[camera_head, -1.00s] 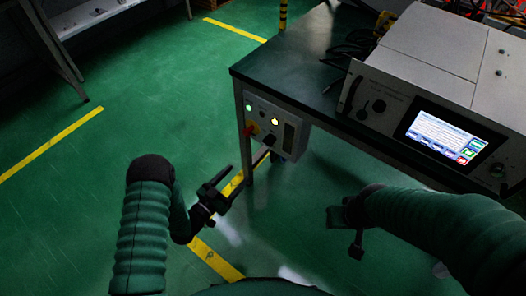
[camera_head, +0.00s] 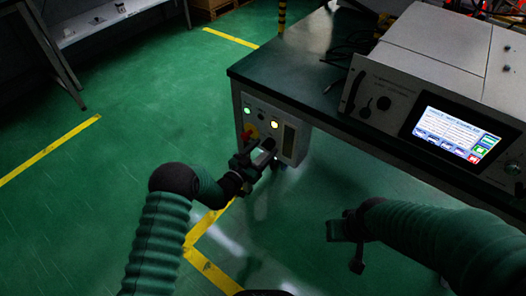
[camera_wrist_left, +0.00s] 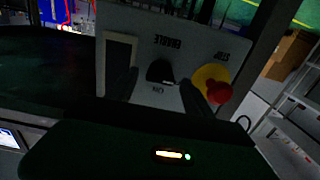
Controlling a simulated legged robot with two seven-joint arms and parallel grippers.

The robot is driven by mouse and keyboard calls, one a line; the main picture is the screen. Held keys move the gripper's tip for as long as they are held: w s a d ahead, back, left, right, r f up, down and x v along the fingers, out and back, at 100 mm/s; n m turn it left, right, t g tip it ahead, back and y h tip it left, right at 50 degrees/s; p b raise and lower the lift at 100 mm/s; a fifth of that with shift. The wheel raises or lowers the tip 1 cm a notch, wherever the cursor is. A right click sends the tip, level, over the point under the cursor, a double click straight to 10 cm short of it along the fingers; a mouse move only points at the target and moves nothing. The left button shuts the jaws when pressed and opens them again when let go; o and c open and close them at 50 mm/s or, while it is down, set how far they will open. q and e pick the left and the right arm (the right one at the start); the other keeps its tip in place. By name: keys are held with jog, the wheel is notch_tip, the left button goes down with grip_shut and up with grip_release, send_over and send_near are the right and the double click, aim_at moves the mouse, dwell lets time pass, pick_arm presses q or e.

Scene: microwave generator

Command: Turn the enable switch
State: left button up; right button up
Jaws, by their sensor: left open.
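The grey control box (camera_head: 289,139) hangs under the table's left front corner. In the left wrist view its panel (camera_wrist_left: 200,52) appears upside down, with ENABLE and ON lettering around the black enable switch (camera_wrist_left: 160,72). In the head view the switch is hard to separate from the dark gripper. My left gripper (camera_head: 262,158) is open in front of the panel. In the wrist view its two dark fingers (camera_wrist_left: 158,84) stand on either side of the switch; contact cannot be told. My right gripper (camera_head: 346,240) hangs away from the box, its jaw state unclear.
A red stop button (camera_wrist_left: 218,92) on a yellow plate sits beside the switch, close to one finger. The dark table (camera_head: 290,75) carries a grey generator with a lit screen (camera_head: 452,135). Green floor (camera_head: 110,170) lies open at left.

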pick_arm(q)
grip_shut()
dwell(0.3)
jog(key=m, duration=0.3)
jog(key=shift+s+m, duration=0.1)
jog(key=shift+m, duration=0.3)
jog(key=m, duration=0.3)
jog(key=shift+d+f+m, duration=0.15)
jog(key=shift+m, duration=0.15)
jog(key=m, duration=0.4)
jog(key=shift+s+f, duration=0.1)
jog(key=shift+f+m, duration=0.15)
jog(key=shift+m, duration=1.75)
jog(key=shift+s+d, duration=0.1)
